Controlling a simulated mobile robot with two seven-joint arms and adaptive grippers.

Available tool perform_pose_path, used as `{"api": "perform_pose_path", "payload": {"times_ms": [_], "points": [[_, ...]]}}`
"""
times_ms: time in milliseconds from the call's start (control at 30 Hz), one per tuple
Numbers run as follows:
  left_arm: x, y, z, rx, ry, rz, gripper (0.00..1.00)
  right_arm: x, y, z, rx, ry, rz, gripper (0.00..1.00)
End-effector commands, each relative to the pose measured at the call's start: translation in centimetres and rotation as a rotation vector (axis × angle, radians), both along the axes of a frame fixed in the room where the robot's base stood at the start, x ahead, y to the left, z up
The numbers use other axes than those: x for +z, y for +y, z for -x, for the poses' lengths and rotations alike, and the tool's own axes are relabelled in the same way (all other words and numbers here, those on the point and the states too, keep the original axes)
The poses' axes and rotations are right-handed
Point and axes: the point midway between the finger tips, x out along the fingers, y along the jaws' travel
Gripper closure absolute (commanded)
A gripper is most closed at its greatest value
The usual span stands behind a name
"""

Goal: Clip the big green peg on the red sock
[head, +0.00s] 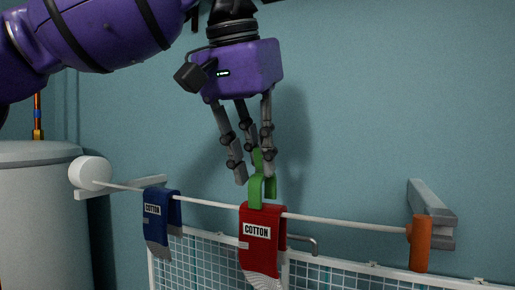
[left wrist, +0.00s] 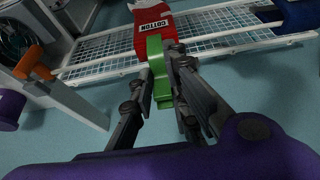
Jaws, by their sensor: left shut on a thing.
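The big green peg (head: 256,190) stands upright at the top of the red sock (head: 260,248). Its lower end overlaps the sock's top edge where the sock hangs over the white rod (head: 340,222). My left gripper (head: 255,172) comes down from above and is shut on the peg's upper part. In the left wrist view the green peg (left wrist: 157,75) lies between the fingers of my left gripper (left wrist: 165,100). Its far end meets the red sock (left wrist: 155,30) beside the "COTTON" label. I cannot tell how firmly the peg grips the cloth. My right gripper is not in view.
A blue sock (head: 160,222) hangs on the same rod to the left. An orange piece (head: 420,244) is at the rod's right end, by a grey bracket (head: 430,212). A mesh rack (head: 345,276) is below. A white tank (head: 42,215) stands at left.

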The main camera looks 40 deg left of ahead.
Motion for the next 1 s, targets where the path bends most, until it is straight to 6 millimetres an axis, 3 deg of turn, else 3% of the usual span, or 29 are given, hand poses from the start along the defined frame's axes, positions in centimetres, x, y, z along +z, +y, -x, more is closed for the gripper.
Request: {"api": "perform_pose_path", "payload": {"times_ms": [500,1000], "points": [[-2.9,0.0,0.0,-0.001,0.000,0.000,0.99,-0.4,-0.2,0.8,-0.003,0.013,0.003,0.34],[-3.5,0.0,0.0,-0.001,0.001,0.000,0.99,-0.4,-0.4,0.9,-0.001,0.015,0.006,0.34]]}}
